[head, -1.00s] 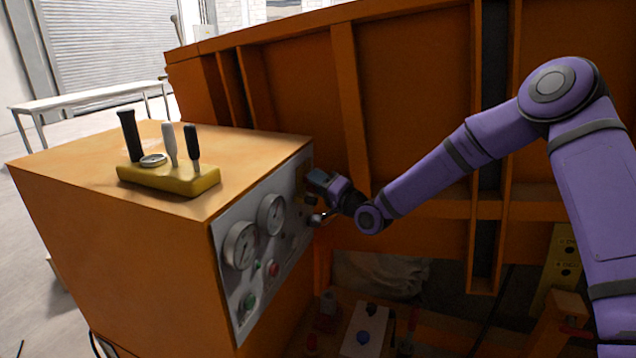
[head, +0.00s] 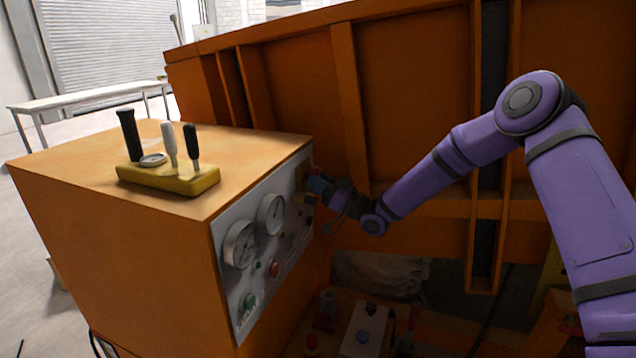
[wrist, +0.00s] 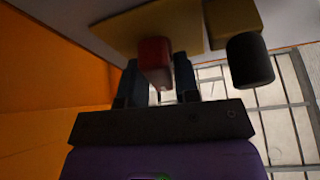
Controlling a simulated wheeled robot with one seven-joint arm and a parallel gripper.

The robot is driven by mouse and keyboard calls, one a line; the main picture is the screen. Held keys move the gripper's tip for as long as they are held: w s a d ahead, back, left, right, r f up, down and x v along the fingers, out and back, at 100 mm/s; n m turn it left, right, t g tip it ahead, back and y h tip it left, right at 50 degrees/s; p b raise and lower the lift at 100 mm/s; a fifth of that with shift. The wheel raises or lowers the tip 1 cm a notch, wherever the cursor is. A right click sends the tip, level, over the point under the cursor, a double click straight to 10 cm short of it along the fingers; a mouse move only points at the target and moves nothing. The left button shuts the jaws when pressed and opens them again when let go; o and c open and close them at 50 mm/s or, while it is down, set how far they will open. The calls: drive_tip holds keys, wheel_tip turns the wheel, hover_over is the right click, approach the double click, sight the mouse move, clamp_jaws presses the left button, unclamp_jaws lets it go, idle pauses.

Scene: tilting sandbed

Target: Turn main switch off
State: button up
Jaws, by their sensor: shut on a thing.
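The main switch appears in the wrist view as a red handle (wrist: 155,60) on a yellow plate (wrist: 135,28). My gripper (wrist: 157,82) has one dark finger on each side of the handle and is shut on it. In the head view my gripper (head: 318,184) is at the far upper end of the grey control panel (head: 228,286), on the side of the orange cabinet. The switch is mostly hidden behind my gripper there, so its exact position is hard to tell.
A black knob (wrist: 250,62) sits close beside the red handle. Two round gauges (head: 241,245), a red button (head: 274,269) and a green button (head: 249,301) are on the panel. Levers stand on a yellow block (head: 168,178) on the cabinet. The large orange sandbed wall (head: 415,110) rises behind my arm.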

drive_tip(key=shift+f+n+g+y, duration=0.1)
drive_tip(key=shift+n+g+y, duration=0.2)
drive_tip(key=shift+n+g, duration=0.75)
drive_tip(key=shift+n+t, duration=0.25)
drive_tip(key=shift+n, duration=0.3)
drive_tip(key=o, duration=0.8)
drive_tip(key=shift+d, duration=0.1)
drive_tip(key=v, duration=1)
drive_tip(key=shift+d+f, duration=0.2)
drive_tip(key=shift+d, duration=0.1)
